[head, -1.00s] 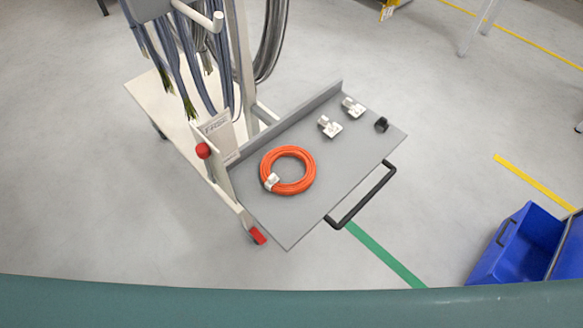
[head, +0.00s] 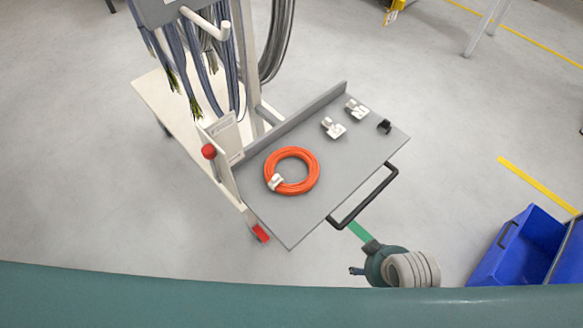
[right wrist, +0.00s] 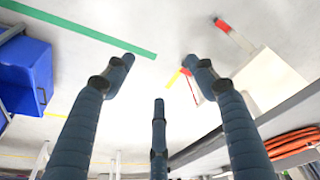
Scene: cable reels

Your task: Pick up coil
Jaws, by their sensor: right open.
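The orange coil (head: 291,171) lies flat on the grey shelf (head: 285,225) of a cart, with a small white tag or clip on its lower left side. In the right wrist view part of the coil (right wrist: 292,146) shows at the lower right edge. My right gripper (head: 362,259) has come in at the lower right of the head view, beyond the shelf's front handle and apart from the coil. In the right wrist view its dark fingers (right wrist: 158,72) are spread with nothing between them. My left gripper is not in view.
A black handle (head: 362,200) sticks out from the shelf's front edge. Two white fittings (head: 333,127) and a small black part (head: 384,127) sit on the shelf's right half. Grey cables (head: 190,70) hang from the cart's post behind. A blue bin (head: 515,245) stands on the floor at right.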

